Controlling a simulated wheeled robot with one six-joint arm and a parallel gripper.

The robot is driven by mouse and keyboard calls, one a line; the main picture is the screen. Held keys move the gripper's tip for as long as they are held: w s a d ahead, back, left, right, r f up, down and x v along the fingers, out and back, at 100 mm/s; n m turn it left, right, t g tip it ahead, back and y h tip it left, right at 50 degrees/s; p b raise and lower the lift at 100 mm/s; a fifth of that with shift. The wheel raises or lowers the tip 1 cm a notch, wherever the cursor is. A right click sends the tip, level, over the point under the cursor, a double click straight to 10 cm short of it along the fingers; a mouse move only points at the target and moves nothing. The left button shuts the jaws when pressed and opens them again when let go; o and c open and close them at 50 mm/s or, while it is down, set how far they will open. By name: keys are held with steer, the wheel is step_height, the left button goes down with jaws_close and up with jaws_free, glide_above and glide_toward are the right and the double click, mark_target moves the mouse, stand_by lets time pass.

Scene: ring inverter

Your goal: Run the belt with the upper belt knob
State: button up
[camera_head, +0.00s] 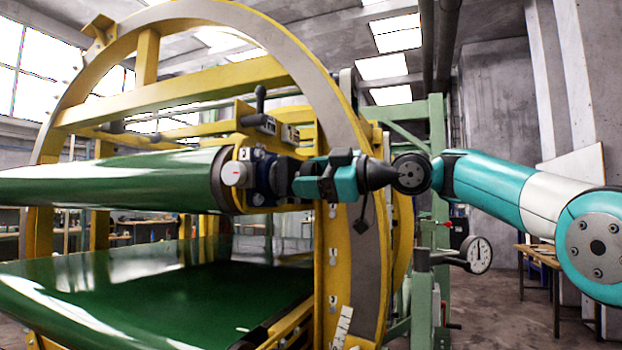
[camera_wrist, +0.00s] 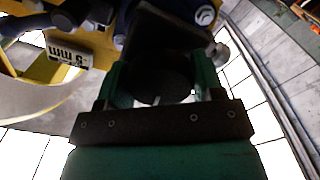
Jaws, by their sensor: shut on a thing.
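The upper green belt (camera_head: 110,182) runs in from the left to a yellow roller end on the ring frame. A blue unit (camera_head: 264,178) and a pale round dial with a red mark (camera_head: 236,173) sit at that end. My gripper (camera_head: 292,180) reaches in from the right against this unit; its fingertips are hard to make out there. In the wrist view my gripper (camera_wrist: 158,88) has its green fingers on both sides of a dark round knob (camera_wrist: 155,78) and is shut on it. A small pale mark shows on the knob's near edge. The knob is hidden in the head view.
The large yellow and grey ring (camera_head: 350,130) stands close behind my gripper. A black-handled lever (camera_head: 260,100) rises above the unit. The lower green belt (camera_head: 150,285) lies below.

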steer(key=o, duration=0.9)
steer(key=shift+d, duration=0.1)
steer(key=shift+o, duration=0.2)
steer(key=b+v, duration=0.3)
steer(key=v, duration=1.4)
steer(key=shift+d+b, duration=0.2)
steer(key=shift+b, duration=0.15)
